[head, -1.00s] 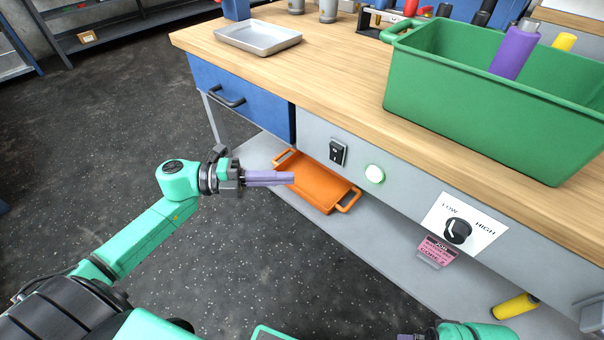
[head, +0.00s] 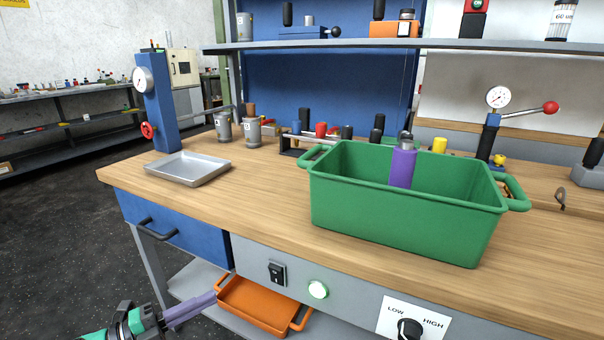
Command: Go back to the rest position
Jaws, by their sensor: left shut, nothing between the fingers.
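My left gripper (head: 188,309) shows at the bottom left of the head view, with its purple fingers closed together and nothing between them. It is in front of the workbench, below the blue drawer (head: 172,222) and left of the orange tray (head: 258,305) on the lower shelf. The rest of my left arm is mostly cut off by the bottom edge. My right gripper is not in view.
The wooden bench top (head: 265,217) carries a green bin (head: 400,218) with a purple bottle (head: 402,166) in it, and a grey metal tray (head: 187,169). A blue press (head: 155,103) stands at the back left. Open dark floor (head: 60,230) lies to the left.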

